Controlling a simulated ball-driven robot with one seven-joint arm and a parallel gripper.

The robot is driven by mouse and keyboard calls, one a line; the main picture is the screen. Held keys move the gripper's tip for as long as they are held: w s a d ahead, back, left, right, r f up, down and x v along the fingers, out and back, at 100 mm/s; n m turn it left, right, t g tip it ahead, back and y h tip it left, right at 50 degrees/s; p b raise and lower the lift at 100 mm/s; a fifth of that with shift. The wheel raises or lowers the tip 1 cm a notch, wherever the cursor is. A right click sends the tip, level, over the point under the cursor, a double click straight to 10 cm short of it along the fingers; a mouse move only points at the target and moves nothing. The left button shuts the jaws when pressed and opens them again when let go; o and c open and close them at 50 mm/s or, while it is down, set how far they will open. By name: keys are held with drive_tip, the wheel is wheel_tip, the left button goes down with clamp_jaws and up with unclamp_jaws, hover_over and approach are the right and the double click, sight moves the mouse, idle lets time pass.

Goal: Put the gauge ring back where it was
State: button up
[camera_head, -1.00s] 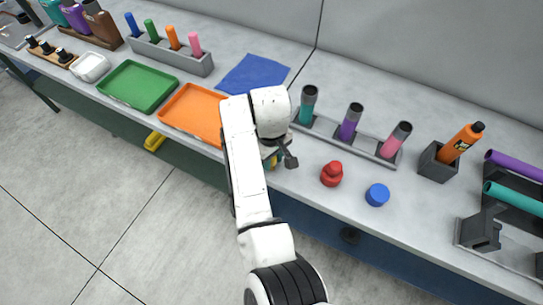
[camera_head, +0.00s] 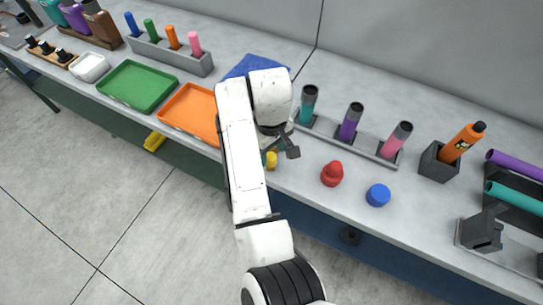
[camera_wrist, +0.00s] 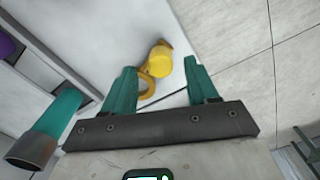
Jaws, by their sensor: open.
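In the wrist view, an ochre ring-shaped piece (camera_wrist: 147,88) lies on the bench close to a bright yellow round piece (camera_wrist: 160,60). I cannot tell whether the two are joined, or for certain that the ochre one is the gauge ring. In the head view only a yellow bit (camera_head: 271,160) shows beside my arm, near the bench's front edge. My gripper (camera_wrist: 162,72) is open, its two teal fingers apart, with the yellow pieces showing between and beyond them. Nothing is held.
A red knob-like piece (camera_head: 332,174) and a blue round piece (camera_head: 378,195) stand to the right. Behind them is a grey rack (camera_head: 365,149) with teal, purple and pink tubes. An orange tray (camera_head: 186,112) and a blue cloth (camera_head: 240,68) lie left and behind.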

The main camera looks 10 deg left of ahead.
wheel_tip(320, 180, up, 8)
